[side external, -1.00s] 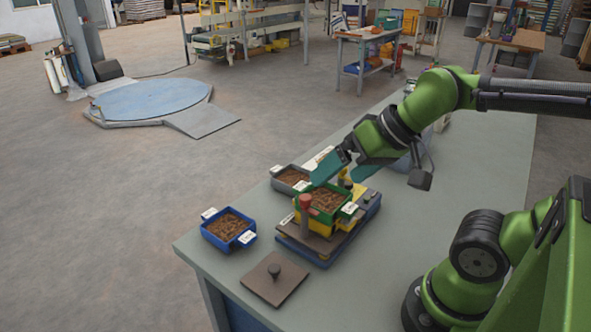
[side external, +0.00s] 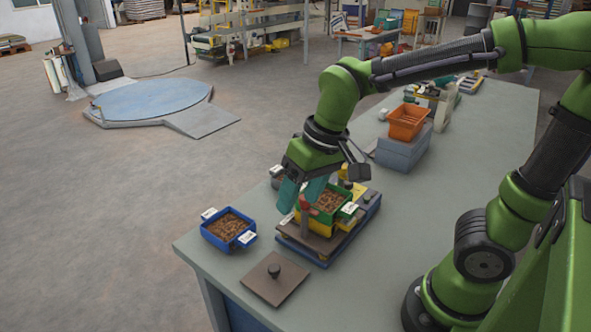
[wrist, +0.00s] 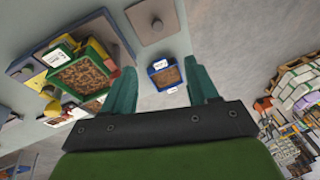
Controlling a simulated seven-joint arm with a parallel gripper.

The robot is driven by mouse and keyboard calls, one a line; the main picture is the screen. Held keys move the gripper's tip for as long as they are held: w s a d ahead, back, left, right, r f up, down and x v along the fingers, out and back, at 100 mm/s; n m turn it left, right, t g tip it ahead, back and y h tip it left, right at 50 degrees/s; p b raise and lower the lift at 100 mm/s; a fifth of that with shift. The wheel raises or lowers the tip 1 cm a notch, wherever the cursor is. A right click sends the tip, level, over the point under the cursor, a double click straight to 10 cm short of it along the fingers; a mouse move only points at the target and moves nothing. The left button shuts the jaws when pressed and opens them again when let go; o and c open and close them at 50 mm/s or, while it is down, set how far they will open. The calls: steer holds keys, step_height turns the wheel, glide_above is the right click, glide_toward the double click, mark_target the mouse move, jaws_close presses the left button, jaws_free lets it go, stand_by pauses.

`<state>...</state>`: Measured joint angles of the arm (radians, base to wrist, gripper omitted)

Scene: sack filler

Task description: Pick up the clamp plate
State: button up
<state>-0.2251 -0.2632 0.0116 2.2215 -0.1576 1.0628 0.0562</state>
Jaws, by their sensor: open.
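The clamp plate appears to be the brown square plate with a dark round knob (side external: 288,285). It lies flat near the front edge of the table, and it also shows at the top of the wrist view (wrist: 168,33). My gripper (side external: 299,198) is open and empty, its teal fingers pointing down beside the green bin, above and behind the plate. In the wrist view the two fingers (wrist: 163,88) stand wide apart, with the plate beyond them.
A green bin of brown pieces (side external: 328,203) sits on a yellow and blue fixture with a red-topped post. A blue bin (side external: 230,243) stands left of it. An orange bin (side external: 407,122) rests on a grey block farther back. The table (side external: 345,295) is clear right of the plate.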

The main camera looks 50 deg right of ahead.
steer(key=w+a+f+g+h, duration=0.1)
steer(key=w+a+f+g, duration=0.1)
steer(key=w+a+g, duration=0.15)
glide_above(274, 268)
steer(key=shift+m+t+h, duration=0.3)
steer(key=shift+t+h, duration=0.05)
steer(key=shift+h, duration=0.05)
steer(key=f, duration=1.1)
steer(key=shift+s+a, duration=0.1)
steer(key=shift+s, duration=0.25)
steer(key=shift+w+f, duration=0.15)
steer(key=shift+f, duration=1.2)
steer(key=shift+w+f, duration=0.15)
steer(key=shift+f, duration=1.15)
steer(key=shift+c, duration=0.2)
jaws_close()
